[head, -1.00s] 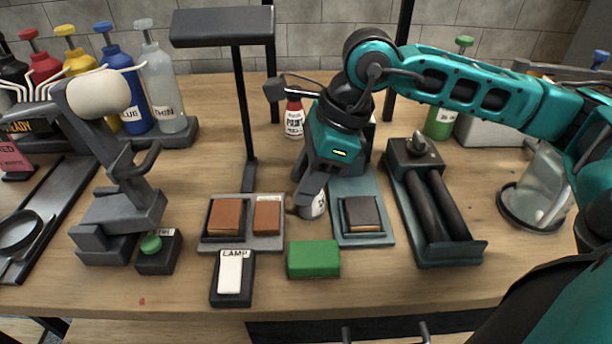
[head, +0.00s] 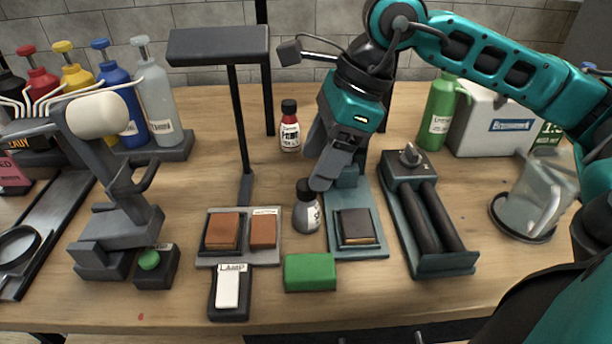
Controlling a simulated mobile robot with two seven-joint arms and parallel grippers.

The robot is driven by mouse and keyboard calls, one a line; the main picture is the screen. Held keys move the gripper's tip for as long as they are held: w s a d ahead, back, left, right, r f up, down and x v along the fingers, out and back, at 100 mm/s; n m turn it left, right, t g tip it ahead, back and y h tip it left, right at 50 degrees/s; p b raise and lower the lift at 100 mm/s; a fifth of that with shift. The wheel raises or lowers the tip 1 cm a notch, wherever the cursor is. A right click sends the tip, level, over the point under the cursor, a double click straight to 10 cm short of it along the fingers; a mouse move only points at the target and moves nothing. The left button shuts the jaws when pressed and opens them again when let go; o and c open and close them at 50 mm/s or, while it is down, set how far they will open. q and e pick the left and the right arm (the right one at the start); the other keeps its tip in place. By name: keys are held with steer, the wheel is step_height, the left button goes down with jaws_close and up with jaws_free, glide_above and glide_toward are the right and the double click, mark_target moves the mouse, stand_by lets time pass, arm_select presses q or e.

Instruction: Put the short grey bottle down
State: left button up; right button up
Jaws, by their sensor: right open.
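The short grey bottle (head: 307,212) with a black cap stands upright on the wooden table. It is between the tray with two brown blocks and the teal stand with a dark block. My right gripper (head: 322,180) is open, just above and to the right of the bottle's cap, and its fingers point down. The bottle looks free of the fingers. My left gripper is not in view.
A green block (head: 310,272) lies in front of the bottle. The brown-block tray (head: 240,258) is at its left, the teal stand (head: 372,247) at its right. A red paint bottle (head: 289,128) stands behind. A roller unit (head: 450,263) is further right.

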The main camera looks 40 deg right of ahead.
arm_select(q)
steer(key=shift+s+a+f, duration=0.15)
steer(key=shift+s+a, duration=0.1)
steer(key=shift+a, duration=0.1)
arm_select(e)
steer(key=v, duration=0.5)
